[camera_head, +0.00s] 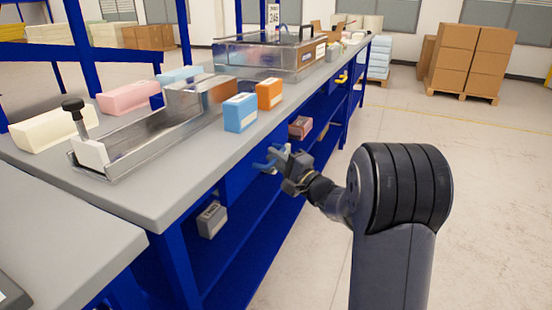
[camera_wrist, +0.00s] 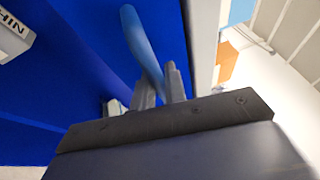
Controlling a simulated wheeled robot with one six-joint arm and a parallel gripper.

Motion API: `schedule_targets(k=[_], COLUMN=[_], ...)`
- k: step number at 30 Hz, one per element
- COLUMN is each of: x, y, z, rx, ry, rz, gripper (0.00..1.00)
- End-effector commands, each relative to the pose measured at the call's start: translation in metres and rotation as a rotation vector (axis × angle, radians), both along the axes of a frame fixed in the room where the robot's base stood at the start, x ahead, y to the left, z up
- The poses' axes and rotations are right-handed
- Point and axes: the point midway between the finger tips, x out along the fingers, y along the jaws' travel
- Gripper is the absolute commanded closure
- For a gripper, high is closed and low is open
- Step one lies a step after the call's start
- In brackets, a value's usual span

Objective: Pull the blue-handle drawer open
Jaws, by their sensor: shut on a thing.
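The blue drawer (camera_head: 243,172) is set under the grey bench top, and its front fills much of the wrist view (camera_wrist: 90,50). Its light blue handle (camera_head: 264,163) sticks out from the front; it also shows in the wrist view (camera_wrist: 143,45) as a curved bar. My gripper (camera_head: 278,158) is at the handle, and in the wrist view its two fingers (camera_wrist: 160,88) are shut on the handle's lower end. The fingers hide part of the handle. I cannot tell whether the drawer stands out from the bench.
The bench top (camera_head: 150,195) above carries a metal fixture (camera_head: 140,140), a blue block (camera_head: 240,112) and an orange block (camera_head: 269,94). A grey box (camera_head: 211,219) sits on the shelf below. The floor (camera_head: 480,200) to the right is clear.

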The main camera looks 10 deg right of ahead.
Motion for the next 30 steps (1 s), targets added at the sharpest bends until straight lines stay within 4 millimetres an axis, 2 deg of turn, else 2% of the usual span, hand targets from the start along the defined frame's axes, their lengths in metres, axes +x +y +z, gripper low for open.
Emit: schedule_targets(k=[14,19,23,30], x=[0.0,-0.006,-0.019,-0.06], y=[0.0,-0.009,-0.028,-0.085], z=[0.0,-0.002,-0.004,-0.005], rx=[-0.001,-0.001,-0.001,-0.002], ry=[0.001,0.001,-0.002,-0.001], rz=[0.0,-0.002,-0.005,-0.01], gripper=[1.0,1.0,1.0,1.0])
